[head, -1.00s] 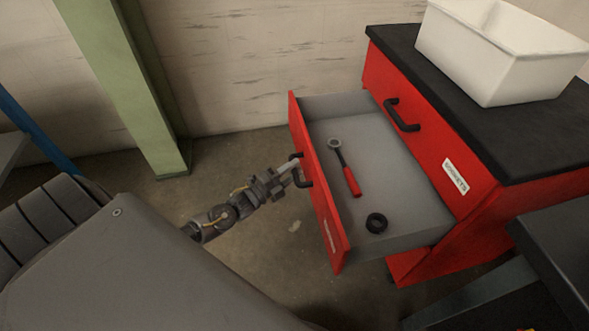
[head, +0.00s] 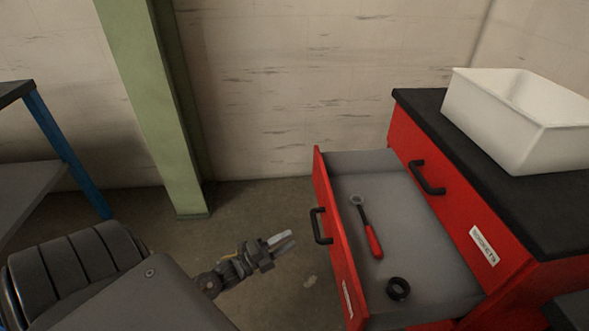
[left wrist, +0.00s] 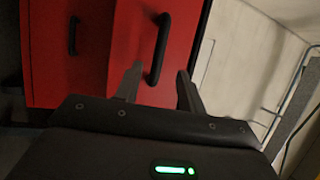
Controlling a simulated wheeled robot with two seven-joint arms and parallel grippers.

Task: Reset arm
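My left gripper (head: 285,241) is open and empty in the head view, to the left of the pulled-out drawer. It is apart from the black drawer handle (head: 319,226) on the red drawer front (head: 338,243). In the left wrist view, the two fingers of my left gripper (left wrist: 158,88) are spread, with the black handle (left wrist: 158,50) showing beyond and between them. My right gripper is not in view.
The open drawer holds a red-handled ratchet (head: 367,228) and a black ring (head: 398,288). A white bin (head: 505,120) stands on the red cabinet's black top (head: 430,112). A green post (head: 160,110) and a blue-legged bench (head: 66,150) are at left.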

